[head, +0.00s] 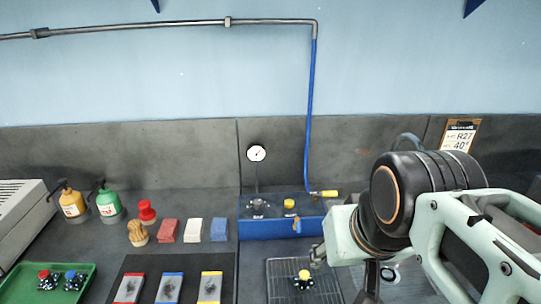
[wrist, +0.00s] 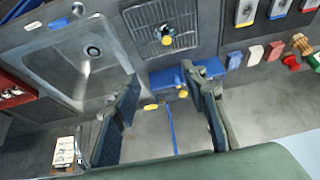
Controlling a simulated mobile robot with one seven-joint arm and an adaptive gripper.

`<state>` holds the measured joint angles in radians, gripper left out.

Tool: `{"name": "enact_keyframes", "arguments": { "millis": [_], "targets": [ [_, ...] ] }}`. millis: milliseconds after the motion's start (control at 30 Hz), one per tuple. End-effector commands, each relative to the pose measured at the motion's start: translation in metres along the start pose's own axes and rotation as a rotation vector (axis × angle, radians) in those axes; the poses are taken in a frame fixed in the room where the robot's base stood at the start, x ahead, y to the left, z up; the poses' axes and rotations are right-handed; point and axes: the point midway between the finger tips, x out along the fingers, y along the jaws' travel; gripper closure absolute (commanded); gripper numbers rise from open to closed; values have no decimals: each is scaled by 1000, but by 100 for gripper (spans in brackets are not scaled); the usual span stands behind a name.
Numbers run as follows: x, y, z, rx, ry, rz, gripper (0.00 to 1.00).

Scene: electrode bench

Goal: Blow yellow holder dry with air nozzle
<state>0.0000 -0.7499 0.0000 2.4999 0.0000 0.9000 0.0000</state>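The yellow holder (head: 304,275), a dark piece with a yellow top, sits on a wire drying rack (head: 280,284) at the front centre. It also shows in the wrist view (wrist: 167,40). The air nozzle (head: 325,193) has a yellow handle and hangs at the end of a blue hose (head: 311,110), by the right end of a blue box. It shows small in the wrist view (wrist: 151,107). My gripper (wrist: 158,82) is open and empty, its fingers spread. In the head view my arm hides most of it, near the rack's right side.
The blue box (head: 265,229) carries a dial gauge (head: 256,153) and a yellow knob (head: 289,204). A sink (wrist: 92,52) lies beside the rack. Bottles, coloured blocks, a green tray (head: 25,272) and pads stand left.

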Motion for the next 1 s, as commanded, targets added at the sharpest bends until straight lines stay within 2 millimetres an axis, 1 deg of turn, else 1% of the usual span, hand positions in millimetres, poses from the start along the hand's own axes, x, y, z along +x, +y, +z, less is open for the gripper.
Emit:
{"name": "enact_keyframes", "arguments": {
  "millis": [33,300,367,1000],
  "targets": [
    [0,0,0,0,0,0,66],
    [0,0,0,0,0,0,95],
    [0,0,0,0,0,0,100],
    [0,0,0,0,0,0,100]
  ]
}}
